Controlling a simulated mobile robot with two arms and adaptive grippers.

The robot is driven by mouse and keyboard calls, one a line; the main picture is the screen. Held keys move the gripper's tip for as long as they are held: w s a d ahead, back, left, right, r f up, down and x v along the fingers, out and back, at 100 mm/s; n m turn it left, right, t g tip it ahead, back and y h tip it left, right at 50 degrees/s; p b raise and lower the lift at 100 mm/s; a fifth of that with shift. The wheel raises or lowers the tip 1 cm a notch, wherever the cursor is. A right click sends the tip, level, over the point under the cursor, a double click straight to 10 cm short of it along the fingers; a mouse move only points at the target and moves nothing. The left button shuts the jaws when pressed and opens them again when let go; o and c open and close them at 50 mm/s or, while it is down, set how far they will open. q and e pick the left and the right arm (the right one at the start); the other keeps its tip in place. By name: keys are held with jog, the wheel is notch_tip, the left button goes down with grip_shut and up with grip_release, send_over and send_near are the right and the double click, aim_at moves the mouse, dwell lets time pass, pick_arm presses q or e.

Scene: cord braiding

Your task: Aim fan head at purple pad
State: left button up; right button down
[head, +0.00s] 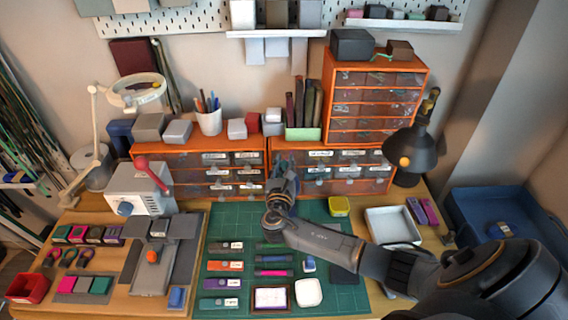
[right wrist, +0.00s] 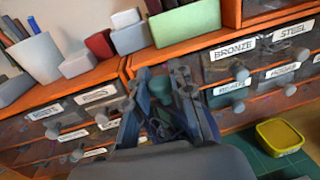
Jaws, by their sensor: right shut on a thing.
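My right gripper (head: 283,176) is over the back of the green mat, in front of the orange drawer cabinets. In the right wrist view, its two fingers (right wrist: 163,112) flank a small teal-green part (right wrist: 160,86), and it is shut on this. The part is mostly hidden, and I cannot tell whether it is the fan head. No fan shows clearly elsewhere. A purple pad (head: 114,233) appears to be at the right end of a row of coloured pads on the left of the bench. My left gripper is not in view.
Orange drawer cabinets (head: 331,141) stand close behind my right gripper. A yellow box (head: 339,206) and a white tray (head: 392,224) stand right of it. A grey machine with a red-knobbed lever (head: 143,190) stands left. A black lamp (head: 412,150) rises at the back right.

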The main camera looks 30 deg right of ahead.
jog(key=shift+n+t+y, duration=0.6)
jog(key=shift+n+y, duration=0.1)
jog(key=shift+y, duration=0.2)
jog(key=n+t+y, duration=0.1)
jog(key=y, duration=0.1)
jog(key=n+y+b, duration=0.1)
jog(key=y, duration=0.1)
jog(key=shift+f+n+t, duration=0.2)
jog(key=shift+n+t, duration=0.2)
jog(key=n+y+b, duration=0.2)
jog(key=y+b, duration=0.1)
jog(key=shift+f+t, duration=0.1)
jog(key=shift+t, duration=0.3)
jog(key=shift+n+y+b, duration=1)
jog(key=shift+y+b, duration=0.6)
jog(key=shift+b, duration=0.35)
jog(key=shift+y+b, duration=0.3)
jog(key=shift+b, duration=0.05)
